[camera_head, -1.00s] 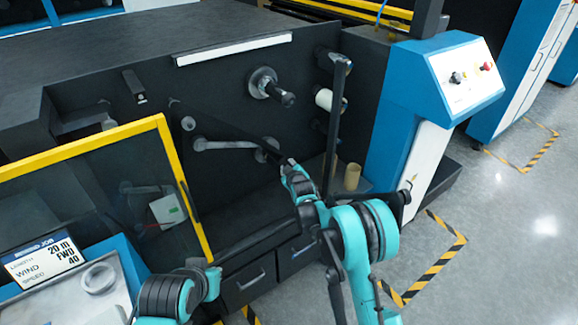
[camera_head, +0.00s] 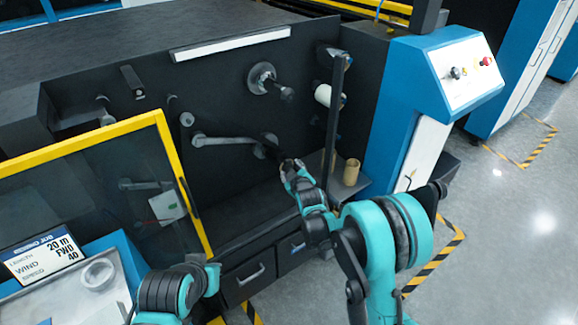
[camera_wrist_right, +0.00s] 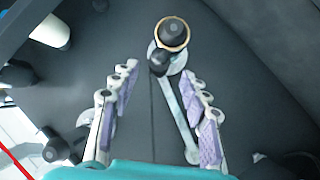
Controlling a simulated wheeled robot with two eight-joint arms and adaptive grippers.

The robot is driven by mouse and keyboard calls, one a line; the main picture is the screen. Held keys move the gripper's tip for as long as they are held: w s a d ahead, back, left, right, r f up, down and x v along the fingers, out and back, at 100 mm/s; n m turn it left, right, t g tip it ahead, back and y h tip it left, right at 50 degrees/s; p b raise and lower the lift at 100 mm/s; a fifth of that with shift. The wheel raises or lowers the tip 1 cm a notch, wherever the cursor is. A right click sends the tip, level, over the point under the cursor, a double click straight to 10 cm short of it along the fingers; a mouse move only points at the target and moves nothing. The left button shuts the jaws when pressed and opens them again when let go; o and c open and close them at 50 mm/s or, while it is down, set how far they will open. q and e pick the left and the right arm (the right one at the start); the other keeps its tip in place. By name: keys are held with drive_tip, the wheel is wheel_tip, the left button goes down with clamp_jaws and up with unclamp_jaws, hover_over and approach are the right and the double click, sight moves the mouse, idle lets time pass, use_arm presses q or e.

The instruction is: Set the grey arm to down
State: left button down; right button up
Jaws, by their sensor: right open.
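The grey arm (camera_head: 228,141) lies nearly level on the dark machine panel in the head view. Its right end meets a round mount with a dark part, partly covered by my right gripper. In the right wrist view, the grey arm (camera_wrist_right: 181,112) runs from a black knob with a tan ring (camera_wrist_right: 172,35) down between my fingers. My right gripper (camera_head: 291,163) is open and empty, just in front of the arm's right end. It also shows in the wrist view (camera_wrist_right: 160,88), its fingers spread either side of the arm; no contact is visible. My left gripper is out of view.
A dark upright post (camera_head: 334,125) and a tan cylinder (camera_head: 351,172) stand right of my right gripper. A black-handled shaft (camera_head: 270,82) sticks out above. A yellow-framed guard (camera_head: 178,170) stands left. A blue control console (camera_head: 425,80) is at right.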

drive_tip(key=v, duration=0.2)
drive_tip(key=shift+s+r, duration=0.1)
drive_tip(key=shift+s, duration=0.25)
drive_tip(key=shift+r, duration=0.1)
drive_tip(key=s+d+r+m+g+h, duration=0.1)
drive_tip(key=s+d+r+m, duration=0.1)
drive_tip(key=s+d+r, duration=0.3)
drive_tip(key=s+d+r+m+g, duration=0.1)
drive_tip(key=s+d, duration=0.2)
drive_tip(key=s, duration=0.4)
drive_tip(key=s+d+r+m+g+h, duration=0.1)
drive_tip(key=s+d+r+m, duration=0.15)
drive_tip(key=s, duration=0.25)
drive_tip(key=s+d+f+m+g, duration=0.1)
drive_tip(key=s+d+m, duration=0.1)
drive_tip(key=s, duration=0.8)
drive_tip(key=s+d+f+m+g, duration=0.1)
drive_tip(key=s+d, duration=0.3)
drive_tip(key=s, duration=0.7)
drive_tip(key=shift+s+d+f+m+g+h, duration=0.3)
drive_tip(key=shift+f+m+g+h, duration=0.1)
drive_tip(key=shift+m+g, duration=0.25)
